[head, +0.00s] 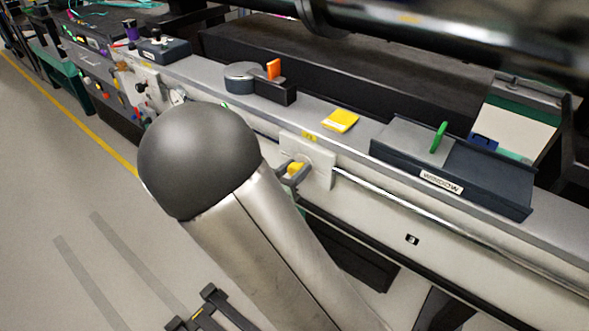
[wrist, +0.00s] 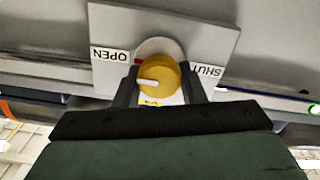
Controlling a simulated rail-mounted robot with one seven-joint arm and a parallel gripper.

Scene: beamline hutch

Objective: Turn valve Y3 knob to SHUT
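The yellow valve knob (wrist: 160,76) sits on a pale plate (wrist: 215,40) in the wrist view, with OPEN printed on the left and SHUT on the right, both upside down. The knob's white pointer mark points left, toward the OPEN side. My gripper (wrist: 160,84) has one finger on each side of the knob, with no clear gap, and looks shut on it. In the head view the knob (head: 296,168) shows small on the rail's front face, with my gripper (head: 292,174) at it. My arm hides part of the plate there. A small yellow tag, its text unclear, shows below the knob.
A thin pipe (head: 430,214) runs along the rail front to the right of the plate. Above, on the rail, are a yellow pad (head: 340,120), a dark box with an orange lever (head: 273,69), and a WINDOW housing (head: 490,180) with a green handle. The floor at left is clear.

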